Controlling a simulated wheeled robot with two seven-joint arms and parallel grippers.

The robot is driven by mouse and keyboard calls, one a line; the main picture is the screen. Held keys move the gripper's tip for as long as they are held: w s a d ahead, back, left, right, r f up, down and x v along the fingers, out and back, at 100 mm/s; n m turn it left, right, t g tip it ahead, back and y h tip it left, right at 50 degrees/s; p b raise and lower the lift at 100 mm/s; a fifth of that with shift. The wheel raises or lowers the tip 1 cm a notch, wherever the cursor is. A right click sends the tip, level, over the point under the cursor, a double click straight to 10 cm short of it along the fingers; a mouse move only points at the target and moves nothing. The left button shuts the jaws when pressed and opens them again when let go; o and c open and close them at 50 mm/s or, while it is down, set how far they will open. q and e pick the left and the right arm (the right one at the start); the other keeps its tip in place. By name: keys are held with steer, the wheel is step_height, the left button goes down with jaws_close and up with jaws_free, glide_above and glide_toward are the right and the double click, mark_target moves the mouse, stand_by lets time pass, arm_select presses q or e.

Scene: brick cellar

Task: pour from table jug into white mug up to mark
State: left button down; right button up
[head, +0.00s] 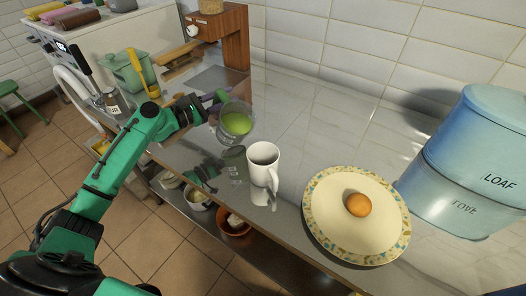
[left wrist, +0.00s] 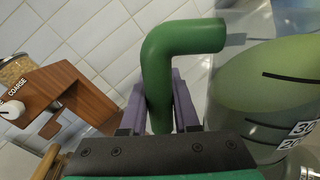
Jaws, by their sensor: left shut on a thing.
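The clear jug (head: 222,133) holds green liquid and has a green handle. My left gripper (head: 207,106) is shut on that handle. In the left wrist view the handle (left wrist: 158,75) sits between the purple finger pads, and the jug wall (left wrist: 285,85) with black marks and numbers fills the right side. The jug hangs above the counter, behind and left of the white mug, apart from it. The white mug (head: 264,176) stands upright on the counter. My right gripper is not in view.
A wooden grinder (head: 225,40) stands at the back. The shiny counter (head: 310,110) behind the mug is clear.

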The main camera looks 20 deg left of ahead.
mark_target(236, 115)
arm_select(q)
steer(key=shift+s+d+r+m+p, duration=0.25)
steer(key=shift+d+r+m, duration=0.1)
steer(key=shift+r, duration=0.2)
steer(key=shift+s+d+r+m+p, duration=0.25)
steer(key=shift+r+m, duration=0.1)
steer(key=shift+r, duration=0.2)
steer(key=shift+s+d+r+m+p, duration=0.2)
steer(key=shift+d+r+m, duration=0.1)
steer(key=shift+r+m, duration=0.35)
steer(key=shift+s+d+r+m+p, duration=0.15)
steer(key=shift+d+r+m, duration=0.2)
steer(key=shift+r, duration=0.35)
steer(key=shift+s+d+r+m+p, duration=0.15)
steer(key=shift+d+r+m+p, duration=0.05)
steer(key=shift+r+m, duration=0.45)
stand_by(1.1)
steer(key=shift+s+d+r+m+p, duration=0.25)
steer(key=shift+r+m, duration=0.1)
steer(key=shift+r, duration=0.15)
steer(key=shift+s+d+r+m+p, duration=0.1)
steer(key=shift+d+r+m+p, duration=0.15)
steer(key=shift+r, duration=0.2)
stand_by(1.4)
